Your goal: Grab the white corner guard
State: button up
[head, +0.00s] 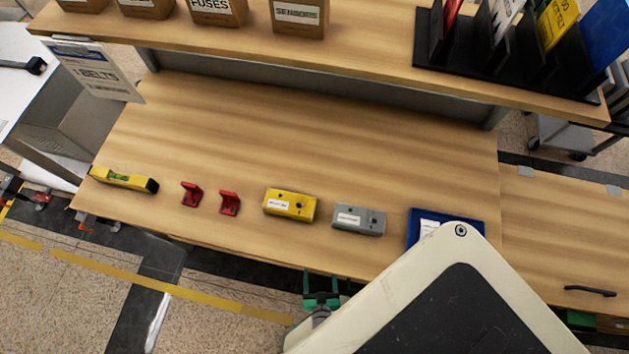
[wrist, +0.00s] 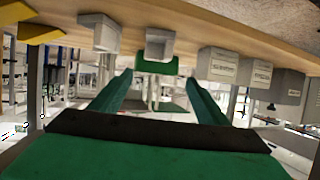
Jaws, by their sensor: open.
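I cannot make out a white corner guard for certain in either view. In the head view two red corner brackets, a left one (head: 191,194) and a right one (head: 229,203), stand apart on the wooden table (head: 330,130). In the wrist view a pale open-sided piece (wrist: 160,43) shows under a wooden board, with a green piece (wrist: 158,67) just below it; I cannot tell what they are. My gripper (head: 321,288) is at the table's front edge, partly hidden by my arm. In the wrist view its green fingers (wrist: 159,78) are apart and hold nothing.
A yellow level (head: 124,180), yellow box (head: 289,204), grey box (head: 359,219) and blue tray (head: 427,214) line the table's front. A shelf (head: 370,55) with cartons and a black rack runs behind. The table's middle is clear. Pale labelled boxes (wrist: 218,66) show in the wrist view.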

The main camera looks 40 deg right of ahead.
jog(key=shift+w+d+f, duration=0.4)
jog(key=shift+d+f, duration=0.1)
jog(key=shift+f, duration=0.3)
jog(key=shift+x, duration=5.15)
jog(key=shift+s+d+f, duration=0.15)
jog(key=shift+s, duration=0.05)
jog(key=shift+c, duration=0.4)
jog(key=c, duration=1)
jog(key=shift+c, duration=0.2)
jog(key=shift+r, duration=0.2)
